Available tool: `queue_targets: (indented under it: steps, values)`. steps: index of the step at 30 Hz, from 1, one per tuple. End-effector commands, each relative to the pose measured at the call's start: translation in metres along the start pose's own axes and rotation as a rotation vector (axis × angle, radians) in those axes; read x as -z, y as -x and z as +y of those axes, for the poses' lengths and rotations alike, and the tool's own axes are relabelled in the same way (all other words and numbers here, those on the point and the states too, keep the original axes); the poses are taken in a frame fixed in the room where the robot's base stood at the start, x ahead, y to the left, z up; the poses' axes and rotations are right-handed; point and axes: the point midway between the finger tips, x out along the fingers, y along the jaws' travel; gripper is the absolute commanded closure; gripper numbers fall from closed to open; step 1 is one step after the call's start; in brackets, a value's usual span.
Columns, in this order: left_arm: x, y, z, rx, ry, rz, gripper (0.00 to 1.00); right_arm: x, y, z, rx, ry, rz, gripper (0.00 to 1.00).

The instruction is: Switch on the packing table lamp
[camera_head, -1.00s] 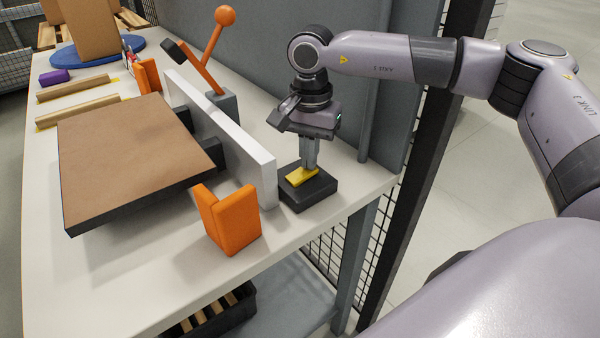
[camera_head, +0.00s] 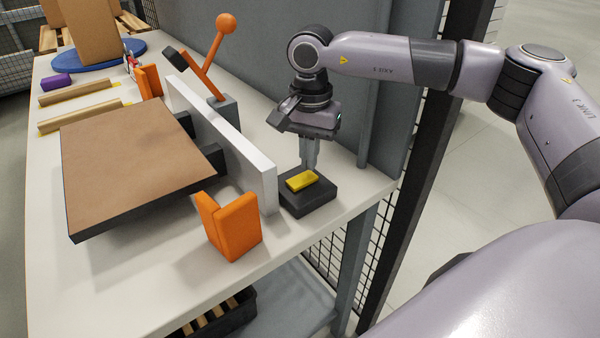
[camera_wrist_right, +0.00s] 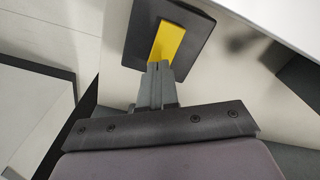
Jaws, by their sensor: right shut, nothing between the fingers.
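A black switch box (camera_head: 318,200) with a yellow rocker (camera_head: 301,181) on top sits near the right edge of the packing table. My right gripper (camera_head: 309,168) is shut and empty, pointing down at the far end of the yellow rocker. In the right wrist view the shut fingertips (camera_wrist_right: 159,66) overlap the near end of the yellow rocker (camera_wrist_right: 168,42) on the black box (camera_wrist_right: 143,35). I cannot tell whether they touch it. No lamp is recognisable in either view. My left gripper is not in view.
A white fence (camera_head: 225,140) stands close left of the switch box. An orange angled block (camera_head: 232,226), a brown-topped panel (camera_head: 135,160) and an orange-knobbed lever (camera_head: 212,60) are further left. A grey wall panel (camera_head: 300,30) stands behind the table.

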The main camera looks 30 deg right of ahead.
Motion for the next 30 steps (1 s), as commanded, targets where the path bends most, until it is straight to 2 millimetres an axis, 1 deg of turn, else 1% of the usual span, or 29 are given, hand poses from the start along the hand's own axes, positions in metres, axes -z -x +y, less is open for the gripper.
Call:
queue_targets:
  steps: [1, 16, 30]
  values:
    - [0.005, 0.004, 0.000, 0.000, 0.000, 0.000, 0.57, 0.000, 0.008, 0.000, 0.000, -0.001, 0.000, 1.00]
    - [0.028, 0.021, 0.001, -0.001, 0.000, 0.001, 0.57, 0.000, 0.047, 0.000, 0.001, -0.001, 0.000, 1.00]
    - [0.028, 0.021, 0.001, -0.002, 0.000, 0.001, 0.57, 0.000, 0.048, 0.000, 0.001, -0.001, 0.001, 1.00]
